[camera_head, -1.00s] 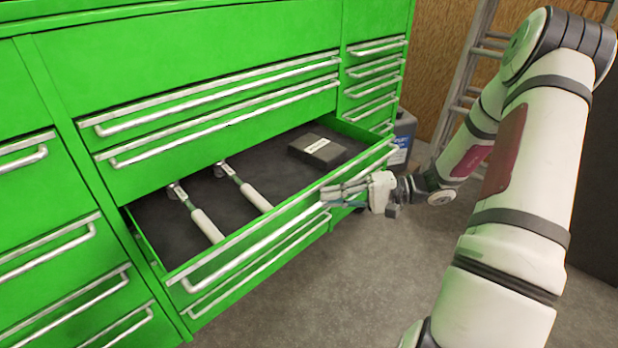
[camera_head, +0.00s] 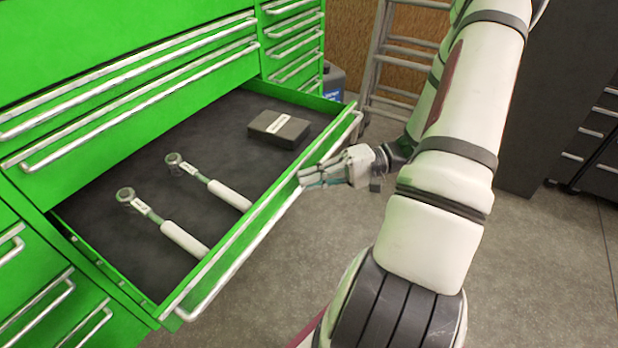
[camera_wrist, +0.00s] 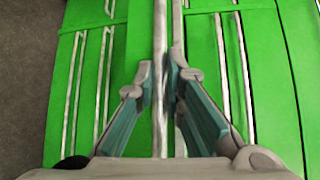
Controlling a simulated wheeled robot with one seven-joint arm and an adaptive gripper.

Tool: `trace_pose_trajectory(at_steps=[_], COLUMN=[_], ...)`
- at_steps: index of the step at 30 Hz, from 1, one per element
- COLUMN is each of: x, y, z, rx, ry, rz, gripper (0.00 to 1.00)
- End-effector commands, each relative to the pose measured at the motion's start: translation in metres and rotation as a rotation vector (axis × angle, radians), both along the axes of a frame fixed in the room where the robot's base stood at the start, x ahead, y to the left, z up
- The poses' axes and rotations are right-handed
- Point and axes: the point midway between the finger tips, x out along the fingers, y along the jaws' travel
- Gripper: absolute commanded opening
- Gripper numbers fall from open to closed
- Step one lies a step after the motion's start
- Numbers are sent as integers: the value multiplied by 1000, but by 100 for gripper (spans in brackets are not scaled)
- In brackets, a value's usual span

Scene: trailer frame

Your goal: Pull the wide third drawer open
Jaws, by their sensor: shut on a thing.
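The wide third drawer (camera_head: 100,215) of the green cabinet stands well open, its dark-lined inside in plain view. Its long metal bar handle (camera_head: 245,238) runs along the front. My gripper (camera_head: 306,178) is shut on this handle, toward its far right part. In the wrist view the handle (camera_wrist: 160,60) runs up the middle, between the two fingertips of my gripper (camera_wrist: 162,85). Two white-handled ratchet-like tools, one nearer (camera_head: 165,225) and one farther (camera_head: 205,182), and a dark box (camera_head: 279,128) lie in the drawer.
Two shut wide drawers (camera_head: 130,95) are above. Narrow drawers (camera_head: 293,40) stand beyond. A dark cabinet (camera_head: 545,100) stands at right. The grey floor (camera_head: 540,260) is open.

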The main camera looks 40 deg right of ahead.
Motion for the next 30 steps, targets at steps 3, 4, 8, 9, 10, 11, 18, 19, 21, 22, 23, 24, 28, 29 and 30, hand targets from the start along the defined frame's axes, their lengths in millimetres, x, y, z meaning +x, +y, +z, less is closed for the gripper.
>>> trace_pose_trajectory(at_steps=[3,4,8,9,10,11,18,19,21,22,23,24,28,29,30], x=[0,0,0,0,0,0,-4,-6,-12,-14,-17,-22,-35,-38,-41], y=[-1,-1,-1,-1,-1,-1,-10,-13,-23,-28,-34,-41,-64,-70,-76], z=[-1,-1,-1,-1,-1,-1,1,1,3,4,4,5,9,10,11], rx=[-5,-5,-4,-3,-2,-2,-3,-2,-4,-4,-5,-4,-6,-5,-5], ry=[1,1,0,1,1,1,0,-1,0,-1,-1,0,0,-1,1], rz=[-3,-3,-2,-3,-3,-3,-4,-6,-4,-5,-6,-6,-5,-6,-5], gripper=[0,15,19,19,19,19,19,19,19,19,19,19,19,19,19])
